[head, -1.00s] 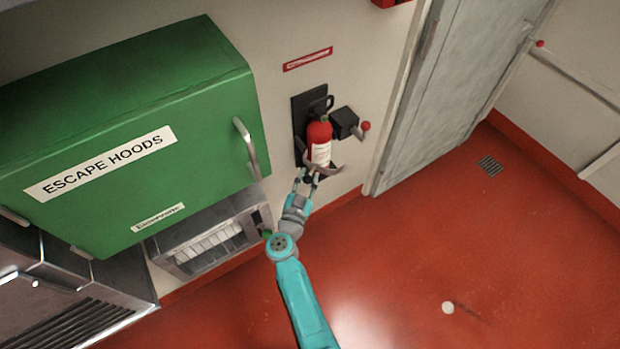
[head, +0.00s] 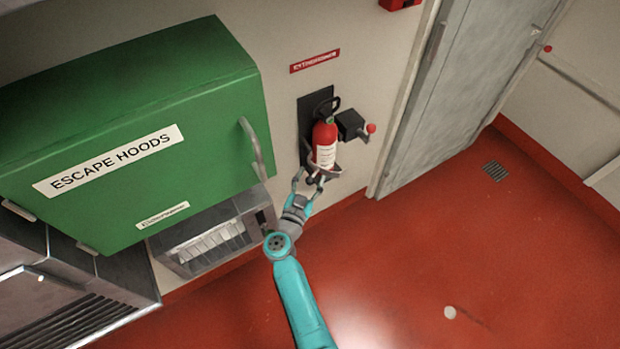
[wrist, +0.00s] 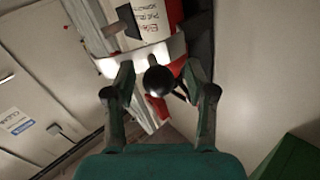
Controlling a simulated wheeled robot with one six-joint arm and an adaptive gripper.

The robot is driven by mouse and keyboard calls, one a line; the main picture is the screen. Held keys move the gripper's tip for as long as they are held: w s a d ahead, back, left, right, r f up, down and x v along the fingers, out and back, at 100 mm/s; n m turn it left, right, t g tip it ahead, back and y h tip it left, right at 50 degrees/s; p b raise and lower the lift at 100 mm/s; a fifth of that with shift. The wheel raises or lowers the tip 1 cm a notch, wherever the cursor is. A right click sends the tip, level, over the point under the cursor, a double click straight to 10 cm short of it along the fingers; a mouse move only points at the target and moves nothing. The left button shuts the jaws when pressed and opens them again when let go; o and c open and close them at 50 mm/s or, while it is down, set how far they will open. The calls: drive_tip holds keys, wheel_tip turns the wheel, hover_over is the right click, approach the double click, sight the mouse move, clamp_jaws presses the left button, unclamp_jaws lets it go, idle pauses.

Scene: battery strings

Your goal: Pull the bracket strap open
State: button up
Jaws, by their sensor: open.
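The red fire extinguisher (head: 324,142) with a white label stands upright in a black wall bracket (head: 307,110). A pale grey strap (head: 331,171) crosses its lower part; the wrist view shows it as a light band (wrist: 140,58) across the extinguisher. A dark round knob (wrist: 158,81) sits in front of the band. My gripper (head: 309,178) is open just below and in front of the strap. In the wrist view the fingers of my gripper (wrist: 158,76) stand on either side of the knob, with visible gaps. Whether the strap is latched cannot be told.
A black box (head: 350,125) with a red-knobbed lever (head: 371,128) is on the wall right of the extinguisher. A green escape hoods cabinet (head: 225,90) juts out at left, above a metal unit (head: 215,235). A grey door (head: 440,100) is at right. The red floor (head: 440,250) is largely clear.

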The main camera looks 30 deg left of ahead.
drive_tip(key=s+d, duration=0.1)
drive_tip(key=s, duration=1.1)
drive_tip(key=shift+d, duration=0.4)
